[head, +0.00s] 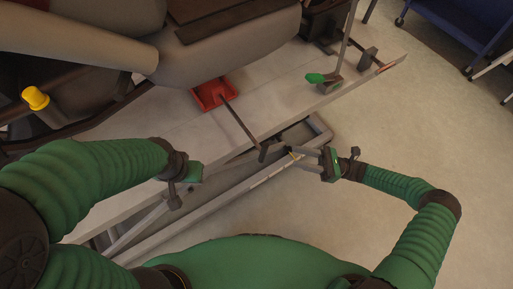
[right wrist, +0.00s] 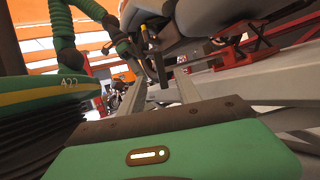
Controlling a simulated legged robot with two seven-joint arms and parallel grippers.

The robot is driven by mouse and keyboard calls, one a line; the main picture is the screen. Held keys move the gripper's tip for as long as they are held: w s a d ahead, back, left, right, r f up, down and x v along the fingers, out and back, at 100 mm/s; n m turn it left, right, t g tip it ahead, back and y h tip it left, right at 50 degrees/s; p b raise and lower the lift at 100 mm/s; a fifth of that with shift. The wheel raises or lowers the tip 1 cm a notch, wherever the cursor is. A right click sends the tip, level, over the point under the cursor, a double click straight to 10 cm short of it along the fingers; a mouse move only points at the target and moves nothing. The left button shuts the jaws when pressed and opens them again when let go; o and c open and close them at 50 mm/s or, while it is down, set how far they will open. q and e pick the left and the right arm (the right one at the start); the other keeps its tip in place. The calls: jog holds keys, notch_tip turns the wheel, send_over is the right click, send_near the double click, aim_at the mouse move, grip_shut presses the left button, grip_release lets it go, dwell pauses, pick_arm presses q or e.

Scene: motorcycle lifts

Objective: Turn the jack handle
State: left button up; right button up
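The red jack (head: 213,94) sits on the grey lift platform under the motorcycle. Its dark jack handle (head: 240,123) reaches out past the platform edge and ends in a short crank piece. My right gripper (head: 293,158) is beside that end, its two fingers apart and pointing at it. In the right wrist view the fingers are spread, with the dark handle end (right wrist: 159,68) ahead between them; contact cannot be made out. The red jack (right wrist: 262,46) shows there at upper right. My left gripper (head: 183,182) hangs over the platform's front edge, away from the handle; its fingers are unclear.
The grey motorcycle (head: 225,50) stands over the lift platform (head: 145,160). A green-tipped pedal (head: 316,78) is on the platform at right. The platform's frame (head: 230,195) runs below the handle. A blue cart (head: 465,25) stands at upper right.

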jog(key=b+x, duration=0.1)
jog(key=x, duration=1.4)
jog(key=shift+a, duration=0.35)
jog(key=shift+s, duration=0.1)
jog(key=shift+c, duration=0.2)
grip_shut()
